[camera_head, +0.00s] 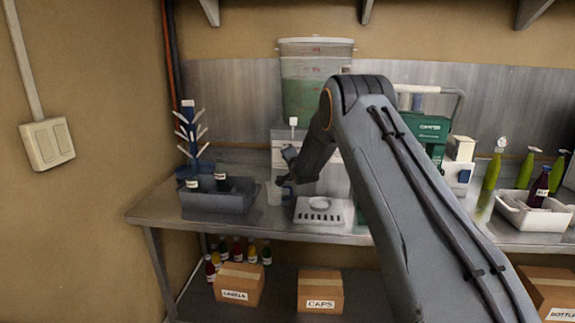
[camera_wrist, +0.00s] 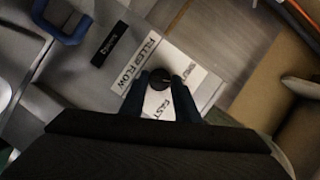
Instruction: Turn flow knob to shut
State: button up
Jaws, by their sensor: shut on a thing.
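The flow knob (camera_wrist: 160,80) is a small dark round knob on a pale panel, seen in the wrist view. Labels around it read FILLER FLOW (camera_wrist: 141,52) and FAST (camera_wrist: 181,105); a partly covered one beyond the right finger (camera_wrist: 197,76) seems to read SHUT. My gripper (camera_wrist: 161,88) is shut on the knob, one dark finger at each side. I cannot make out where the knob points. The knob is hidden there.
A grey crate with bottles (camera_head: 220,200) and a blue bottle rack (camera_head: 190,140) stand to the left. A white drip tray (camera_head: 319,211) lies at the bench front. A green capper (camera_head: 422,128) stands to the right, partly behind my arm. Boxes (camera_head: 320,291) sit below.

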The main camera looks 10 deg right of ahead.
jog(key=shift+a+n+g+h+b, duration=0.1)
jog(key=shift+n+g+h+b, duration=0.35)
jog(key=shift+n+b, duration=0.8)
jog(key=o, duration=1)
jog(key=shift+r, duration=0.1)
jog(key=shift+o, duration=0.2)
jog(key=b+v, duration=0.2)
jog(key=v, duration=0.5)
jog(key=shift+s+r, duration=0.15)
jog(key=shift+s, duration=0.2)
